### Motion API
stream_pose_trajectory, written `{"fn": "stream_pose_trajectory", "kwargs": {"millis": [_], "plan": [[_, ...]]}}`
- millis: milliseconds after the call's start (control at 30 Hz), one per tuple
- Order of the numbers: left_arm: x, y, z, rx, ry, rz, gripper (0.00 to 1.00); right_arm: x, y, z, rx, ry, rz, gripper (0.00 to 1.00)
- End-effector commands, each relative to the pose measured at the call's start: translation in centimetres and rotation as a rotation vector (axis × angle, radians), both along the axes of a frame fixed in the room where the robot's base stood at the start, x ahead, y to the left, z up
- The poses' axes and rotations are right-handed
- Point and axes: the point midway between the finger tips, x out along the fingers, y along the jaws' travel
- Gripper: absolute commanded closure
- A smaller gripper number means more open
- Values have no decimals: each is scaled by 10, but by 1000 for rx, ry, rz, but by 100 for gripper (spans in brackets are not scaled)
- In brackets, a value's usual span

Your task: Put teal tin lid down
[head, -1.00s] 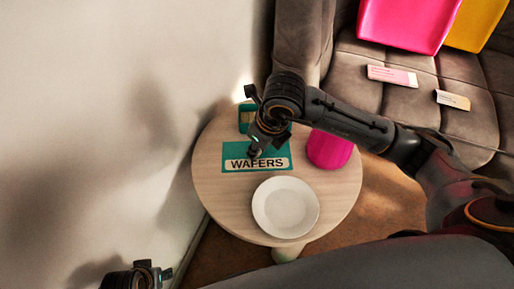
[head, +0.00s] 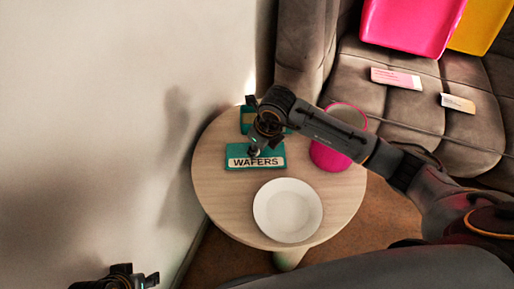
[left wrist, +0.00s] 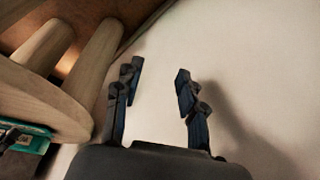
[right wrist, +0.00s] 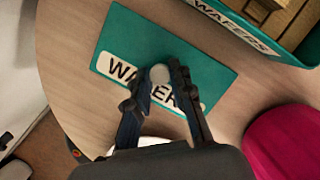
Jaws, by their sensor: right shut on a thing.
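The teal tin lid (head: 240,160) has a white WAFERS label and is over the left part of the round table. It also shows flat in the right wrist view (right wrist: 195,55). My right gripper (right wrist: 157,84) is shut on the lid's pale round knob (right wrist: 160,73). I cannot tell whether the lid touches the tabletop. The teal tin (head: 247,114) stands open behind it, partly hidden by my right arm; in the right wrist view its label and brown contents show (right wrist: 285,10). My left gripper (left wrist: 159,75) is open and empty, beside the wall and away from the lid.
A white plate (head: 288,210) lies at the front of the wooden table (head: 215,195). A pink pot (head: 328,155) stands right of the lid, close to my right arm. Two small cards lie on the grey sofa behind. The table's left edge is bare.

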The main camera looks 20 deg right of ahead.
Motion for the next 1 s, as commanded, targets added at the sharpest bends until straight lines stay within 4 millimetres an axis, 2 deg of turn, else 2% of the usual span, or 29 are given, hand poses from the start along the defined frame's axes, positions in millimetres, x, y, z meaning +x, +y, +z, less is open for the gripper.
{"fn": "stream_pose_trajectory", "kwargs": {"millis": [167,200,300,567,700,867,1000], "plan": [[0,0,-2,0,-1,0,60,0,0,-4,0,0,0,100],[-1,0,0,0,-1,0,60,0,0,-3,0,0,0,72],[-1,0,0,0,0,0,60,0,0,-2,0,0,0,56],[-1,0,0,0,0,0,60,0,0,-2,0,0,0,56],[1,0,4,-1,-5,0,60,-1,-1,6,0,-1,0,56],[7,-1,-23,0,15,-1,60,-6,-4,34,0,-5,1,56],[11,-2,-44,1,27,-3,60,-14,-8,65,1,-5,0,56]]}}
